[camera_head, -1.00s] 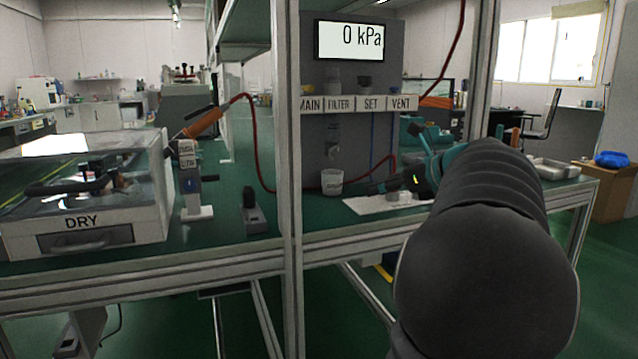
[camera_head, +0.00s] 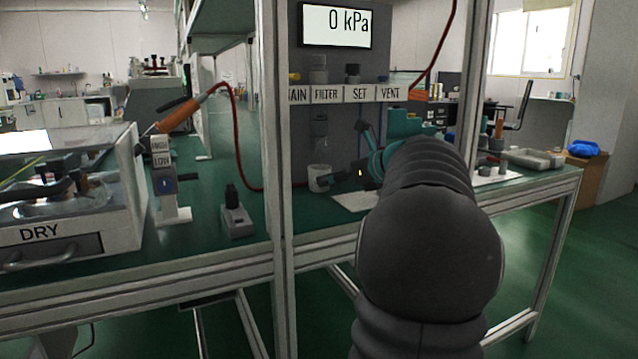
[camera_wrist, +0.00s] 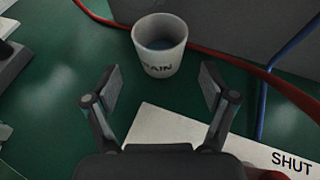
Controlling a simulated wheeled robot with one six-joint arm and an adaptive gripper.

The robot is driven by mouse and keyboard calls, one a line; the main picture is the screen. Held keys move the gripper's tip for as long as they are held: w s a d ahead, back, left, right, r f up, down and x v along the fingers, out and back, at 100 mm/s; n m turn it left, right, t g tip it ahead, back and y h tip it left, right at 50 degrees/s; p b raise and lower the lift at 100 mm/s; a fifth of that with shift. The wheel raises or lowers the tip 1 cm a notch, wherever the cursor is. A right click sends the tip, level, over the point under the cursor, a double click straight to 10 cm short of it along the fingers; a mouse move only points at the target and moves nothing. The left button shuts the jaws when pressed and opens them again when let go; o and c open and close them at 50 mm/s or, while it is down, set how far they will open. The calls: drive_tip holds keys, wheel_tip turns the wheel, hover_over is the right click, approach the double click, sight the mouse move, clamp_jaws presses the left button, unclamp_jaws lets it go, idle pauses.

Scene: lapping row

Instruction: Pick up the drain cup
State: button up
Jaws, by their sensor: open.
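The drain cup (camera_wrist: 160,46) is a small white cup standing upright on the green bench, with part of its dark lettering readable in the wrist view. In the head view the cup (camera_head: 319,178) stands below the filter bowl on the grey panel. My gripper (camera_wrist: 159,88) is open and empty in the wrist view. Its two fingers are spread, and the cup lies just beyond the fingertips, roughly centred between them. In the head view my gripper (camera_head: 362,165) is close to the cup's right side, partly hidden by my arm.
A red hose (camera_wrist: 235,62) runs behind the cup, and a blue tube (camera_wrist: 280,60) is at right. A white sheet marked SHUT (camera_wrist: 235,148) lies on the bench. A frame post (camera_head: 272,150) stands left of the cup. A small dark device (camera_head: 236,212) sits further left.

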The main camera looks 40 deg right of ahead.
drive_tip(key=shift+b+x, duration=0.45)
drive_tip(key=shift+x, duration=2.55)
drive_tip(key=shift+r, duration=0.2)
drive_tip(key=c, duration=1.1)
